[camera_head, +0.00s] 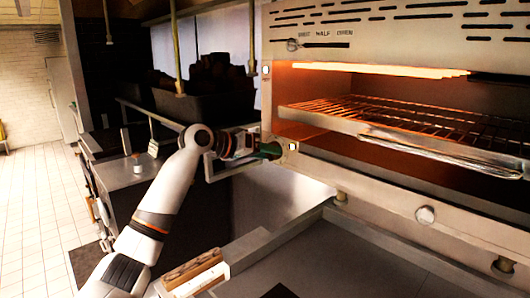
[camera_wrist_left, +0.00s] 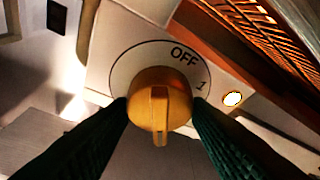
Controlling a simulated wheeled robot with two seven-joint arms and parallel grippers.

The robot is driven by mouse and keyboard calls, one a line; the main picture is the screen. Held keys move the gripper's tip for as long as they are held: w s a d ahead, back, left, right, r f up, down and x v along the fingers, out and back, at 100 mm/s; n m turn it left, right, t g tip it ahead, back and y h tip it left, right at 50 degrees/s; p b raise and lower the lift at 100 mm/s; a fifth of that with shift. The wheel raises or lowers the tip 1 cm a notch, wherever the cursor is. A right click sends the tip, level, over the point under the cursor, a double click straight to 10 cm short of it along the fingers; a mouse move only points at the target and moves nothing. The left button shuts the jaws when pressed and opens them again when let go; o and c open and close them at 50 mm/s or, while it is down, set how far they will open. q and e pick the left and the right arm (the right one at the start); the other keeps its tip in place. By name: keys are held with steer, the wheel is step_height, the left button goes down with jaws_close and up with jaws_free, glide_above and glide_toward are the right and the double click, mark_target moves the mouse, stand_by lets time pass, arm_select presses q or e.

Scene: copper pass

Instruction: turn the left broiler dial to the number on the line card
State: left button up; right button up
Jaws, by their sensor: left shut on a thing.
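The left broiler dial (camera_wrist_left: 158,95) is a yellow-orange knob with a raised ridge, on a round white scale plate (camera_wrist_left: 135,63) marked OFF and 1. The ridge runs nearly upright in the left wrist view; I cannot tell which end is its pointer. My left gripper (camera_wrist_left: 160,108) has its dark green ribbed fingers on either side of the dial, shut on it. In the head view the left gripper (camera_head: 268,150) is at the broiler's left front corner, and its fingers hide the dial. I cannot make out a line card in either view.
The broiler (camera_head: 400,30) has a glowing element and a wire rack (camera_head: 400,125) jutting out above the front panel. A lit lamp (camera_wrist_left: 232,99) sits just right of the dial. A pale round knob (camera_head: 425,215) is further right. A grey counter (camera_head: 340,265) lies below.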

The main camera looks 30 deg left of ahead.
arm_select(q)
steer(key=shift+f, duration=0.15)
steer(key=o, duration=1)
steer(key=b+v, duration=0.3)
steer(key=v, duration=0.9)
